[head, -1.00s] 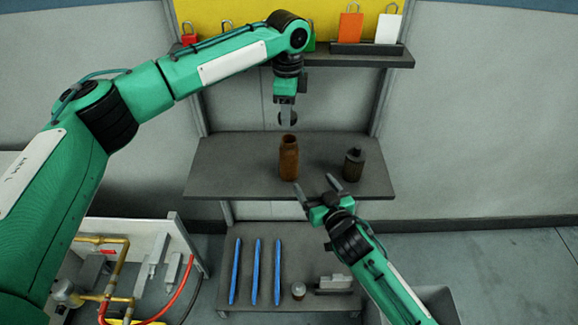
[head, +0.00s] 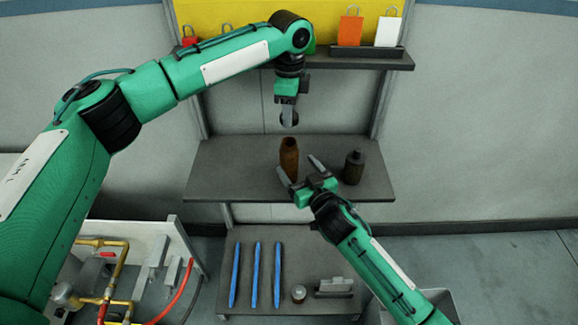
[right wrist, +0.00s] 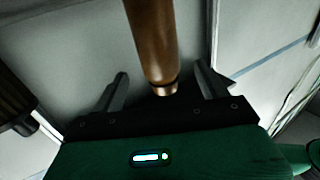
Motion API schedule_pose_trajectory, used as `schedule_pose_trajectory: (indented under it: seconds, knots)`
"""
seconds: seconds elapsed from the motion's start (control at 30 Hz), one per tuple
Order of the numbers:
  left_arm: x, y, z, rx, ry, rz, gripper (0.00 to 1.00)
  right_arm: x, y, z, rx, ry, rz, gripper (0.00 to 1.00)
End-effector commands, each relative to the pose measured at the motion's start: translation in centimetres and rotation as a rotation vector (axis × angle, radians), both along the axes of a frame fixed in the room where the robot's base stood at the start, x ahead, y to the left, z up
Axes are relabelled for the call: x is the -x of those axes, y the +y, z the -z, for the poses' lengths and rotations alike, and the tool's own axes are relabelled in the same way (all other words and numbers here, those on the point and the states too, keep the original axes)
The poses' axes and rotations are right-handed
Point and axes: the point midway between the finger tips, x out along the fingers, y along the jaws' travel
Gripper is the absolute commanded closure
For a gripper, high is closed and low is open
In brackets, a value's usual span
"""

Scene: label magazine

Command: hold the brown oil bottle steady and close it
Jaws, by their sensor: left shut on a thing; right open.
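The brown oil bottle (head: 289,156) stands upright on the middle shelf, with no cap visible on its top.
A dark bottle (head: 353,167) stands right of the brown one on the shelf (head: 230,170), and shows at the left in the right wrist view (right wrist: 15,110). Padlocks, one orange (head: 350,29), are on the upper shelf. Blue sticks (head: 255,275) and a jar (head: 298,293) lie below.

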Motion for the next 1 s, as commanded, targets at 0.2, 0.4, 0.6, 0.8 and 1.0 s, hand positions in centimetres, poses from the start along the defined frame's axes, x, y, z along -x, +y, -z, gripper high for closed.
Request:
schedule_pose_trajectory:
  seconds: [0.2,0.4,0.6,0.8,1.0]
  knots:
    - [0.0,0.0,0.0,0.000,0.000,0.000,0.80,-3.9,2.0,-0.1,0.001,-0.003,0.000,0.24]
    - [0.0,0.0,0.0,0.000,0.000,0.000,0.80,-6.1,3.1,0.0,0.001,0.000,0.001,0.24]
    - [0.0,0.0,0.0,0.000,0.000,0.000,0.80,-6.9,3.5,0.0,0.001,0.000,0.000,0.24]
    - [0.0,0.0,0.0,0.000,0.000,0.000,0.80,-7.0,3.6,0.0,0.001,0.000,0.000,0.24]
    - [0.0,0.0,0.0,0.000,0.000,0.000,0.80,-7.0,3.5,0.0,0.001,0.000,0.000,0.48]
